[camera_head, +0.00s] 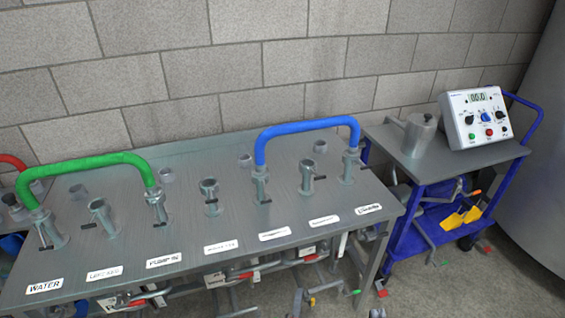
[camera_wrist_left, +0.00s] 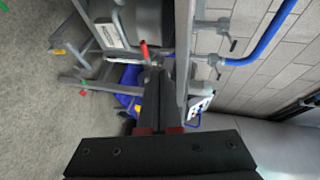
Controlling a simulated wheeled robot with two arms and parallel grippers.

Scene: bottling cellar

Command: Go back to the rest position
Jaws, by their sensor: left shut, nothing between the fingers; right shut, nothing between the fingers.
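My left gripper (camera_wrist_left: 162,78) shows in the left wrist view, its dark fingers together and empty. It points toward the edge of the grey steel table, which runs up the middle of that view; whether it touches anything there cannot be told. Neither gripper can be made out in the head view, and my right gripper is in neither view.
A green hose (camera_head: 90,162) and a blue hose (camera_head: 300,128) arch between stubs. A blue cart (camera_head: 440,165) holds a white control box (camera_head: 478,118) and a metal jug (camera_head: 418,134). A tank stands far right.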

